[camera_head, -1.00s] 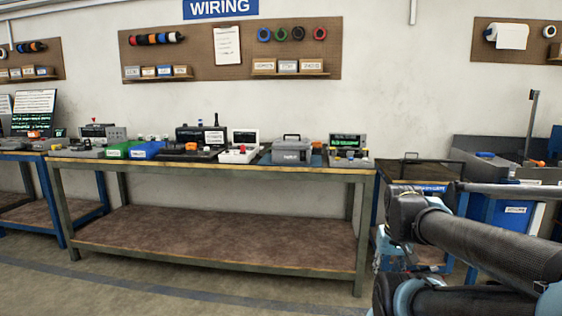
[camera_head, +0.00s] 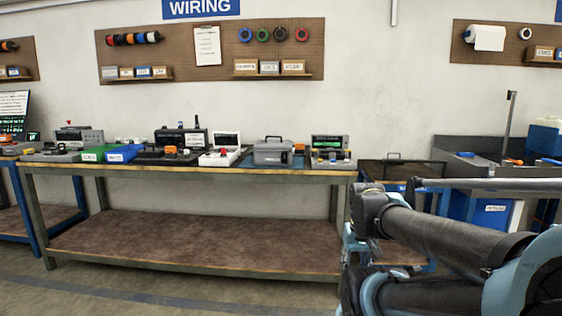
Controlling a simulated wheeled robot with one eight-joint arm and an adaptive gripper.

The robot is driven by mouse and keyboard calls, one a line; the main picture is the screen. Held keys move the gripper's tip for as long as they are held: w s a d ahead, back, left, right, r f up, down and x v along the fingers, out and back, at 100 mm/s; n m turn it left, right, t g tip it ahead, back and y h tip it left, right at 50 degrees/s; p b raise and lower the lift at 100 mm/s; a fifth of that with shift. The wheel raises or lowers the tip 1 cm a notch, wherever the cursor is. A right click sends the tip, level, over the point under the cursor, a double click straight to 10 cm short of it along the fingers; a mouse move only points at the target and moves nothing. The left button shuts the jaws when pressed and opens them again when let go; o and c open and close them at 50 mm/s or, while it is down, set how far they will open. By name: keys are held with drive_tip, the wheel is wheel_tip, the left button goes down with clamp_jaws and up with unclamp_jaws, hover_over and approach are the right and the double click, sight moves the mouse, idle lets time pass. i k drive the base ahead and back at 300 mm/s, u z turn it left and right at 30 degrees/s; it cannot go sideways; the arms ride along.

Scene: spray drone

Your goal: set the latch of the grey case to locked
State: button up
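The grey case (camera_head: 273,152) stands closed on the right part of the long workbench (camera_head: 190,174), with its dark handle on top. Its front faces me. The latch is too small to make out, so I cannot tell its setting. My arm shows at the lower right, well apart from the case and on the near side of the bench. My gripper cannot be made out in this view.
A device with a green screen (camera_head: 327,146) stands right of the case, and a white box with a screen (camera_head: 226,145) stands left of it. Blue and green trays (camera_head: 124,153) lie farther left. A dark mesh-sided cart (camera_head: 401,171) stands right of the bench. The floor in front is clear.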

sight(283, 153)
drive_tip(key=i, duration=0.85)
drive_tip(key=z, duration=0.05)
